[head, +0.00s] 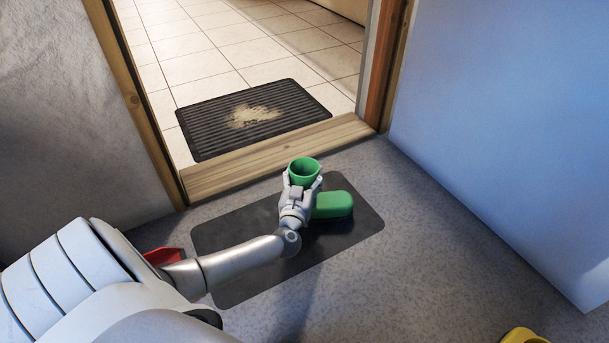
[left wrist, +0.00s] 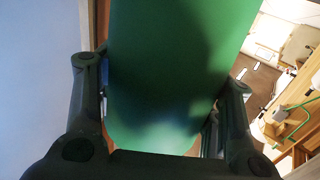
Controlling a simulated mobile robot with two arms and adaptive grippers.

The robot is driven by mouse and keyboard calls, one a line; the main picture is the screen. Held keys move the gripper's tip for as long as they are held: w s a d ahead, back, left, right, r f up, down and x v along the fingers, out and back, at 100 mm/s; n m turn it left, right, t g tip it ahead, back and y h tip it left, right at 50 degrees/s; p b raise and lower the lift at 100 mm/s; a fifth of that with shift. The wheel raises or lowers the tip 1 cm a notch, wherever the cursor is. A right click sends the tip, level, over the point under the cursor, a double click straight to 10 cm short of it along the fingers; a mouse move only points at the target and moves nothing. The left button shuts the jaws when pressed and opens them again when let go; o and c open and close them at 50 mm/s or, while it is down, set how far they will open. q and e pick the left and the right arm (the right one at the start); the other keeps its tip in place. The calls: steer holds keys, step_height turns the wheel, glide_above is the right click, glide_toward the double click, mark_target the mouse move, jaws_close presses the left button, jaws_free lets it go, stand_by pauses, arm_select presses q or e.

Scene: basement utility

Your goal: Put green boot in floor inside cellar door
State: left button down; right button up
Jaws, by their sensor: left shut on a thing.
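The green boot (head: 333,205) is upright, its round open top towards the camera and its toe pointing right. It shows over the dark flat mat (head: 235,275) before the doorway; whether its sole touches the mat I cannot tell. My left gripper (head: 302,184) is shut on the boot's shaft, a finger on each side. In the left wrist view the boot (left wrist: 170,70) fills the space between the fingers. The cellar doorway is open, with a wooden sill (head: 270,157) and a tiled floor (head: 210,62) beyond. My right gripper is not in view.
A ribbed, dusty black doormat (head: 200,130) lies on the tiles just past the sill. Wooden door posts stand at left (head: 140,105) and right (head: 385,65). A red object (head: 163,256) is partly behind my left arm. A yellow object (head: 524,336) is at the bottom right.

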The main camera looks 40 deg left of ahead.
arm_select(q)
steer(key=shift+f, duration=0.25)
steer(key=shift+c, duration=2)
jaws_free()
steer(key=shift+o, duration=0.3)
steer(key=shift+f, duration=0.2)
steer(key=v, duration=1.2)
steer(key=shift+r, duration=0.25)
